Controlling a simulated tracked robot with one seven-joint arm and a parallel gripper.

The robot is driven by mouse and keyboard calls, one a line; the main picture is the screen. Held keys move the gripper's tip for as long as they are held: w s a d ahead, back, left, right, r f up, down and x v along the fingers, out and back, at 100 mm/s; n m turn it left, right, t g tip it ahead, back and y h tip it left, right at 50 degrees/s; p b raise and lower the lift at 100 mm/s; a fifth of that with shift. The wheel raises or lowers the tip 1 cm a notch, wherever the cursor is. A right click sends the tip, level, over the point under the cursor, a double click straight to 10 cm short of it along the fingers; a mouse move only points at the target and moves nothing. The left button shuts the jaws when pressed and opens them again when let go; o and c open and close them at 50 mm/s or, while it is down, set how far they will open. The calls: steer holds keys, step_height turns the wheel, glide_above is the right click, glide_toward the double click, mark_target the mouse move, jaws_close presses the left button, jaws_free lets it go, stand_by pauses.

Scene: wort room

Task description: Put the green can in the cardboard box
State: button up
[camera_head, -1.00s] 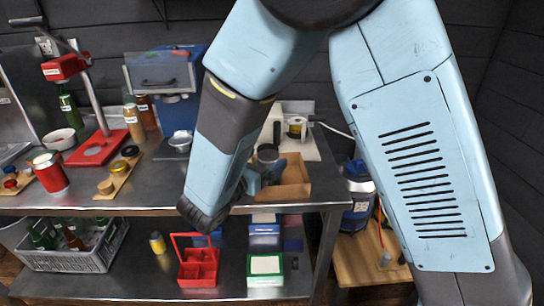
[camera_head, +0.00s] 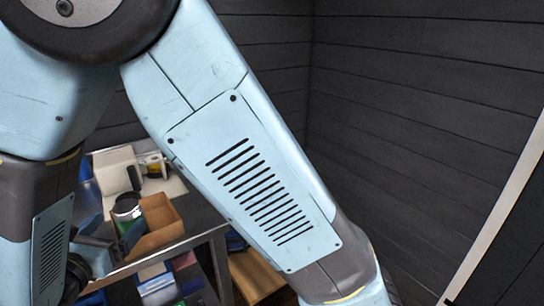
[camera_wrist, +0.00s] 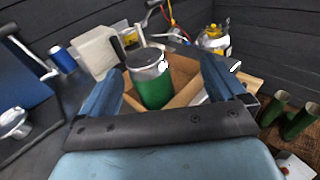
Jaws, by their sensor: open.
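The green can (camera_wrist: 153,92) has a grey top and stands upright between the spread fingers of my gripper (camera_wrist: 162,66) in the wrist view. The fingers are apart, with a gap on each side of the can. The cardboard box (camera_wrist: 184,78) is around and behind the can, which appears to stand inside it. In the head view the can (camera_head: 127,208) is at the left end of the box (camera_head: 162,226), near the table's edge. My gripper (camera_head: 108,243) is at the near left side of the box there, partly hidden by my arm.
In the wrist view, a blue machine (camera_wrist: 22,85) stands left and green cylinders (camera_wrist: 300,120) are at lower right. Coloured boxes (camera_head: 155,285) sit on the lower shelf.

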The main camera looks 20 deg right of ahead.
steer(key=w+d+r+m+g+h, duration=0.1)
steer(key=d+r+m+g, duration=0.2)
steer(key=d+m+g, duration=0.7)
steer(key=d+r+m+g, duration=0.2)
steer(key=d+r+m, duration=0.25)
steer(key=d, duration=1.15)
steer(key=s+d+r+m+t+y, duration=0.1)
steer(key=s+d+r+m+y, duration=0.2)
steer(key=m, duration=0.5)
steer(key=s+d+r+m+t+y, duration=0.1)
steer(key=s+d+r+m+y, duration=0.2)
steer(key=s+d+m+y, duration=0.2)
steer(key=s+d+m, duration=0.1)
steer(key=d+m, duration=0.1)
steer(key=d, duration=0.1)
steer(key=shift+d+r+m, duration=0.2)
steer(key=shift+d+m, duration=0.05)
steer(key=shift+m, duration=0.1)
steer(key=shift+s+a, duration=0.1)
steer(key=shift+a, duration=0.05)
